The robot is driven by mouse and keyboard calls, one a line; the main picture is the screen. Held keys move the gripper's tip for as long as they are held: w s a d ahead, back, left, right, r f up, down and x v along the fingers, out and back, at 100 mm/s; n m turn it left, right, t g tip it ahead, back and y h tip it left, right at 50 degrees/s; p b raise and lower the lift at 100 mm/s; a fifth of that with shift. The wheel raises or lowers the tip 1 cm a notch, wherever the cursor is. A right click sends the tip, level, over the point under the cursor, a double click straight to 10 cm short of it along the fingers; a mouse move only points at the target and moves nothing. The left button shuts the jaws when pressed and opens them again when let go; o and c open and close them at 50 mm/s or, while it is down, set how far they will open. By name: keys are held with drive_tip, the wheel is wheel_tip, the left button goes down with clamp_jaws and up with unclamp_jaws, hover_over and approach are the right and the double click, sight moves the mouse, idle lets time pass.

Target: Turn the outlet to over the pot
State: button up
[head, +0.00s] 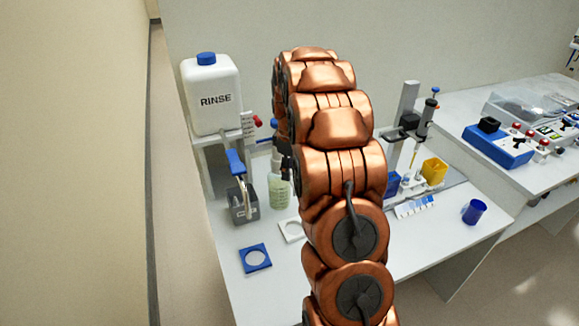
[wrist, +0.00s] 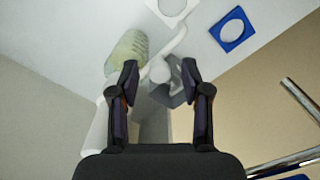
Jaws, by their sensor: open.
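A white RINSE bottle (head: 212,98) with a blue cap stands on a raised shelf. Below it, a blue lever (head: 235,162) sits over a pale outlet that hangs near a grey square container (head: 245,212). A pale green, see-through vessel (head: 279,192) stands to the right; I cannot tell which of the two is the pot. In the wrist view the green vessel (wrist: 127,50) lies left of a pale curved tube (wrist: 176,42), likely the outlet. My gripper (wrist: 160,76) is open, with the tube and grey container showing between and beyond its fingers; contact is unclear. My arm hides part of the bench.
A blue square plate with a round hole (head: 255,257) and a similar white plate (head: 291,230) lie on the bench front. A blue cup (head: 474,211), a yellow container (head: 434,171) and a pipette stand are right of my arm. A wall is close at left.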

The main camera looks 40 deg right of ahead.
clamp_jaws()
idle(0.4)
